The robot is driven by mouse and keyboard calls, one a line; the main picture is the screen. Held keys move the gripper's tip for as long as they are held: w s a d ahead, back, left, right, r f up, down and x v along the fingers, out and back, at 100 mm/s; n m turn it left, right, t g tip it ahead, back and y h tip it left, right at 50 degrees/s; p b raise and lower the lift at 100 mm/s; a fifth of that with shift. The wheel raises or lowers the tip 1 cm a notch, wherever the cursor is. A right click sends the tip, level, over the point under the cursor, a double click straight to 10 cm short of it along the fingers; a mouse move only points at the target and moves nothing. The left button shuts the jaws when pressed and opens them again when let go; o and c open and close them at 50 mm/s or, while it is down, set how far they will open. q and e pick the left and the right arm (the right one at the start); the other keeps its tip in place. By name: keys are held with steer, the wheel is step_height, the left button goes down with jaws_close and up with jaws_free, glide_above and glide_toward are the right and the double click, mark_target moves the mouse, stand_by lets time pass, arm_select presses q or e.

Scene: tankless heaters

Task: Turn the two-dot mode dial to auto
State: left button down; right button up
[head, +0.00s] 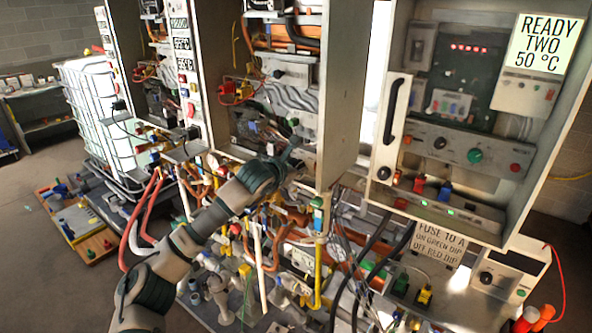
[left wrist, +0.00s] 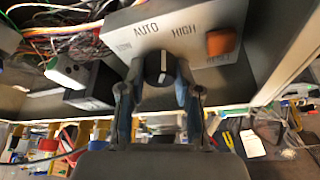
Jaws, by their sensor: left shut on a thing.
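A black mode dial (left wrist: 153,70) with a white pointer line sits on a grey panel (left wrist: 206,18) in the left wrist view. The panel reads AUTO and HIGH, with a third label left of AUTO that is hard to read. The pointer line stands about upright in the picture, between AUTO and HIGH. My left gripper (left wrist: 160,82) is shut on the dial, one finger on each side. In the head view my left gripper (head: 287,163) reaches the lower part of the middle cabinet; the dial is hidden there. No two-dot mark can be made out. My right gripper is out of view.
An orange RESET button (left wrist: 221,41) sits right of the dial. The middle cabinet's side wall (head: 343,95) stands right of my left gripper. An open cabinet (head: 553,150) with a sign is at the right. Pipes and hoses (head: 290,235) crowd the space below.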

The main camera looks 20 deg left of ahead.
arm_select(q)
steer(key=shift+r+n+h, duration=0.1)
steer(key=shift+n+h, duration=0.2)
steer(key=shift+n, duration=0.3)
steer(key=shift+a+n+g+h, duration=0.1)
steer(key=shift+n+g+h, duration=0.2)
steer(key=shift+r+n+h+p, duration=0.1)
steer(key=shift+n+h+p, duration=0.35)
steer(key=shift+n, duration=0.35)
steer(key=shift+a+n+h, duration=0.1)
steer(key=shift+n+h, duration=0.25)
steer(key=shift+n, duration=0.05)
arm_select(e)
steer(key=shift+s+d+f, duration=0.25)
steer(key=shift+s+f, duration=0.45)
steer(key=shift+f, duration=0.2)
arm_select(q)
steer(key=shift+r, duration=0.1)
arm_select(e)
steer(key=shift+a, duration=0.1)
arm_select(q)
steer(key=c, duration=1)
jaws_free()
steer(key=shift+o, duration=1)
steer(key=shift+w+f+g, duration=0.1)
steer(key=shift+f+g, duration=0.1)
steer(key=shift+g, duration=0.1)
